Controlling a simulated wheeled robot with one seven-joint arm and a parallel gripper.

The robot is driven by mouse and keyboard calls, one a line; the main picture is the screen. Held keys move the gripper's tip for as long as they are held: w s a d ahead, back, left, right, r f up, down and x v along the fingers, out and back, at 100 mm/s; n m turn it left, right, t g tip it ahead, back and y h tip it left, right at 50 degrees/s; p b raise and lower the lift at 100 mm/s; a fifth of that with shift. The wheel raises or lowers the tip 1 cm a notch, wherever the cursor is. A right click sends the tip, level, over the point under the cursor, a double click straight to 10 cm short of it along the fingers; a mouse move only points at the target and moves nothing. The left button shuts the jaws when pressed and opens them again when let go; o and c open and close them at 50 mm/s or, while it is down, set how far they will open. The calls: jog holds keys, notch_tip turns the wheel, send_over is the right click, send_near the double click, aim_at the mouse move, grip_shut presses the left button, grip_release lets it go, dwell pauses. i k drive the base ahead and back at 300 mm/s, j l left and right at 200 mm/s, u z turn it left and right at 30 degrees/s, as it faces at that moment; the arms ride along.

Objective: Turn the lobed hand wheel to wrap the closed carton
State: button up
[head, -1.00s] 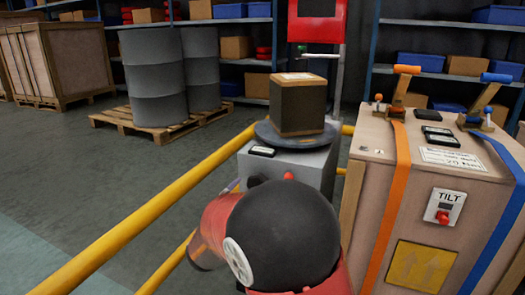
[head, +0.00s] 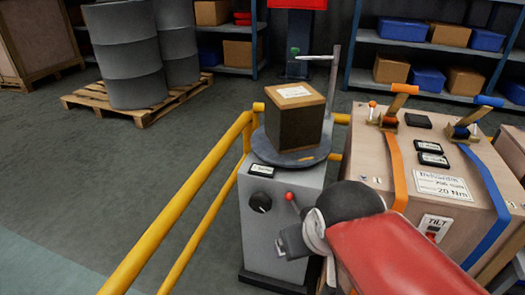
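The closed brown carton (head: 293,124) stands upright on a round grey turntable (head: 265,149) on top of a grey pedestal (head: 258,235). A white label lies on the carton's top. A dark round knob (head: 260,203), which looks like the lobed hand wheel, is on the pedestal's front; its lobes are too small to make out. A red-balled lever (head: 289,197) is to its right. My gripper (head: 284,244) is in front of the pedestal, below and right of the knob and apart from it in the picture. Its fingers are small and seen side-on, so their opening is unclear.
Yellow rails (head: 190,190) run left of and behind the pedestal. A large wooden crate (head: 440,175) with orange and blue straps stands close on the right. A thin grey post (head: 329,90) rises behind the carton. Open floor (head: 70,170) lies to the left.

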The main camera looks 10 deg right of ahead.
aim_at(259, 202)
jog(key=k+l+u, duration=0.1)
jog(key=k, duration=0.4)
jog(key=k+l+u, duration=0.1)
jog(key=k, duration=0.45)
